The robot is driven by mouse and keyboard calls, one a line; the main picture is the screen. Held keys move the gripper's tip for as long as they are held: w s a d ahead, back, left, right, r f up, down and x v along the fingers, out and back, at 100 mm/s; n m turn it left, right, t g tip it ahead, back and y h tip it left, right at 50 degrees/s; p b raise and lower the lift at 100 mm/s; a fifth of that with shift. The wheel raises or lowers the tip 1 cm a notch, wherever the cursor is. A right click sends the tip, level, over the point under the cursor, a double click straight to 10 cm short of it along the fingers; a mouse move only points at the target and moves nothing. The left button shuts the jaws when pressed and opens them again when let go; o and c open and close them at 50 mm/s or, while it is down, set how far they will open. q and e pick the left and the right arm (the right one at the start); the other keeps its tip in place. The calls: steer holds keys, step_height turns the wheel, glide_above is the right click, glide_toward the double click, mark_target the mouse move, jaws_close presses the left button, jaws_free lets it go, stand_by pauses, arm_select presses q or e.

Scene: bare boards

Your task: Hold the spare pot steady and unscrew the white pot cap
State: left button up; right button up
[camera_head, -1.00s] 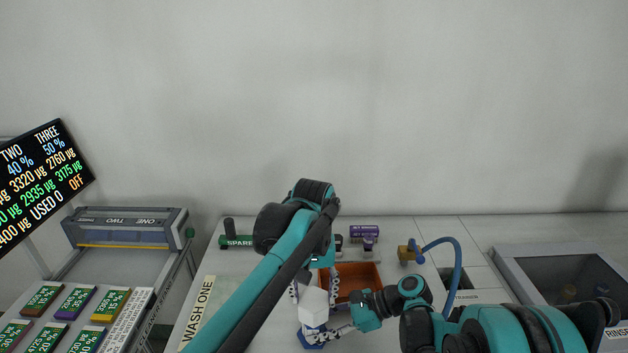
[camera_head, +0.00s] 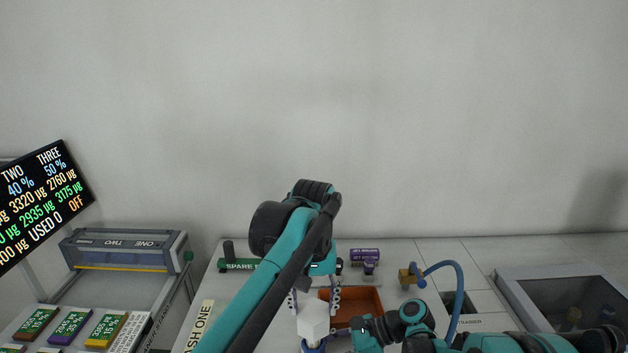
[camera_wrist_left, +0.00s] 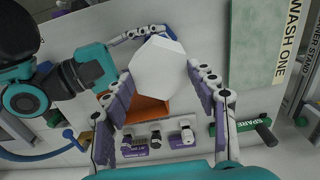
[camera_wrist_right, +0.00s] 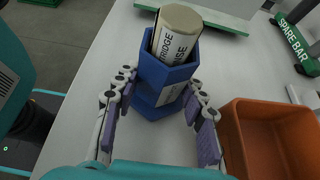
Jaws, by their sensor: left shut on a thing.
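The white cap (camera_head: 314,320) is a hexagonal block. My left gripper (camera_wrist_left: 162,85) is shut on it from above, with a finger on each side. The blue hexagonal pot (camera_wrist_right: 158,78) stands upright on the bench, open at the top, with a beige cartridge (camera_wrist_right: 178,38) showing inside. A bit of the pot also shows under the cap in the head view (camera_head: 313,347). The cap is out of the right wrist view.
An orange open bin (camera_wrist_right: 268,145) stands close beside the pot. A green spare bar (camera_head: 240,265) and purple items (camera_head: 364,255) lie farther back. A blue hose (camera_head: 455,275) and a sunken basin (camera_head: 565,305) are to the right.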

steer(key=o, duration=0.4)
steer(key=shift+o, duration=0.2)
steer(key=v, duration=1.2)
steer(key=shift+f, duration=0.1)
